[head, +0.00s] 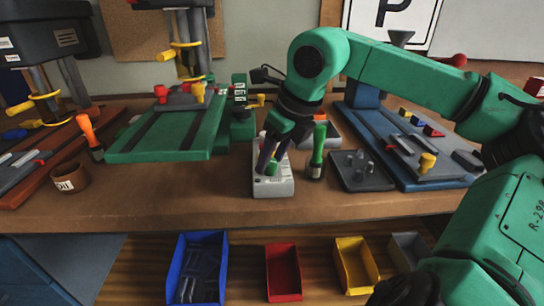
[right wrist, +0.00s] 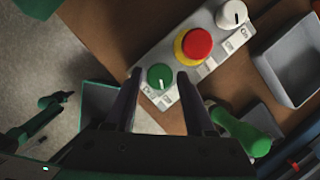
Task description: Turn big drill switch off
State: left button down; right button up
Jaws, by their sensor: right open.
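A light grey control box (head: 274,187) stands on the workbench near its front edge, under my right gripper (head: 268,160). In the right wrist view the control box (right wrist: 215,48) carries a green knob (right wrist: 160,77) with a white pointer line, a red button (right wrist: 197,46) on a yellow base, and a white knob (right wrist: 232,14). My right gripper's dark fingers are apart, one on each side of the green knob. I cannot tell whether they touch it. In the head view, my gripper hides part of the box. My left gripper is not in view.
A green-handled tool (head: 317,150) stands close to the right of the box. A drill press with a green base (head: 150,145) is at the left. A grey tray (head: 362,172) and blue machine base (head: 430,178) are at the right. Several bins, including a blue one (head: 178,270), sit below.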

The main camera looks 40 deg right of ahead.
jog(key=p+v, duration=0.1)
jog(key=v, duration=1.3)
jog(key=shift+r+p, duration=0.15)
jog(key=shift+p, duration=0.2)
jog(key=shift+s, duration=0.1)
